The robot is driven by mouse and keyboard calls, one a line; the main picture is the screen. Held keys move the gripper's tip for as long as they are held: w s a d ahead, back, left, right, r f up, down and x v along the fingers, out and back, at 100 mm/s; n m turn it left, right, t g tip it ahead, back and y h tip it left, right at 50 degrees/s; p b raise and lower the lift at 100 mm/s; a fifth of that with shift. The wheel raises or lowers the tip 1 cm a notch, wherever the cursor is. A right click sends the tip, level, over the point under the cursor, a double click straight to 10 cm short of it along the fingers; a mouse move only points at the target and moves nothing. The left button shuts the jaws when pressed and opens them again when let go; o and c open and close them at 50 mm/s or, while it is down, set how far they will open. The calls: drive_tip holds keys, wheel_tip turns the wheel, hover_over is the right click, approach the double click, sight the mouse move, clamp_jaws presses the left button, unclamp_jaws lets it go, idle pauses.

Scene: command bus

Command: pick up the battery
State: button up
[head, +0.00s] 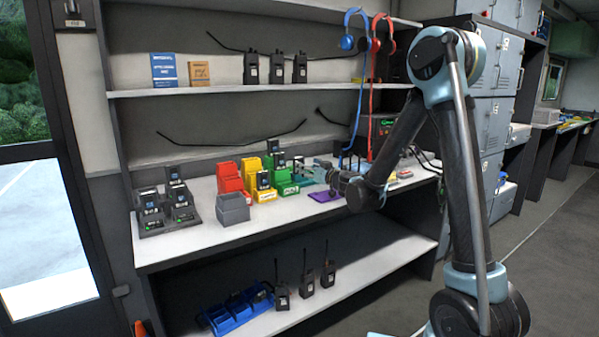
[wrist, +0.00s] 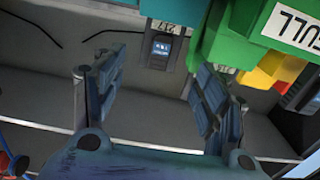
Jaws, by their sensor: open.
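In the wrist view, a dark battery (wrist: 163,45) with a pale blue label shows beyond my gripper (wrist: 150,95), between the lines of its two fingers. A green bin (wrist: 245,35) with an upside-down FULL label is to its right. My gripper is open, with nothing between its fingers, and apart from the battery. In the head view, my gripper (head: 318,173) is over the counter, just right of the green bin (head: 287,187). A dark battery (head: 279,160) stands up in that bin. I cannot tell whether it is the one in the wrist view.
A charger with several batteries (head: 167,210) is farther left. A purple mat (head: 326,196) lies below my gripper. The shelf (head: 220,88) overhangs the counter.

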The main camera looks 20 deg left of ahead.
drive_tip(key=x, duration=0.4)
drive_tip(key=shift+w, duration=0.2)
clamp_jaws()
